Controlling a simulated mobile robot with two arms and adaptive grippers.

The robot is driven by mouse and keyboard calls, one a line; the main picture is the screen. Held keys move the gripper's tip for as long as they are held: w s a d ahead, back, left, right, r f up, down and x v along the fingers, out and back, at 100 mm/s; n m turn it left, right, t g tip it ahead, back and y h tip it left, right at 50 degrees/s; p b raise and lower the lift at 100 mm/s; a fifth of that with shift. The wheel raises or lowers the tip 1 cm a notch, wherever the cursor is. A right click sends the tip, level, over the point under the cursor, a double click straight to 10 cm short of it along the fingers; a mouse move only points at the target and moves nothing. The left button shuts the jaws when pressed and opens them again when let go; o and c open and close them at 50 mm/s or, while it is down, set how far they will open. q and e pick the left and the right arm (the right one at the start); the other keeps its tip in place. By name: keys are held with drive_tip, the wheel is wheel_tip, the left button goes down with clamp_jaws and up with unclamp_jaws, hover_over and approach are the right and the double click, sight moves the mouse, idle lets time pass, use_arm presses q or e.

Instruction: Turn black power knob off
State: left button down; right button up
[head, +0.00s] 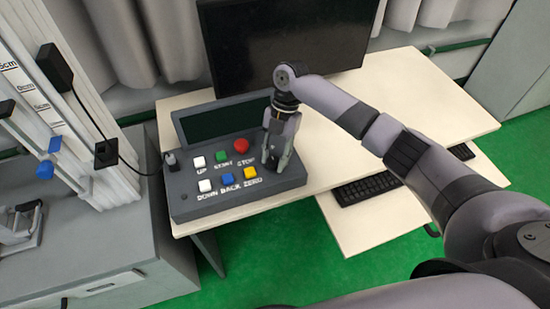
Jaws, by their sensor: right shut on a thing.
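The dark grey control box (225,206) sits on the table with white, green, red, blue and yellow buttons and a dark display. My right gripper (272,167) points down at the right part of the box's face, beside the yellow ZERO button and right of the red STOP button. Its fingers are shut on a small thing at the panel. This appears to be the black power knob, which the fingers hide almost wholly, so its turn position cannot be read. My left gripper is not in view.
A monitor (285,42) stands behind the box. The drop tower (62,110) stands at the left. A keyboard (368,188) lies on the lower shelf. The table's right part is clear.

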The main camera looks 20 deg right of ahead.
idle(0.3)
drive_tip(key=o, duration=1.1)
drive_tip(key=v, duration=1.2)
drive_tip(key=shift+a, duration=0.15)
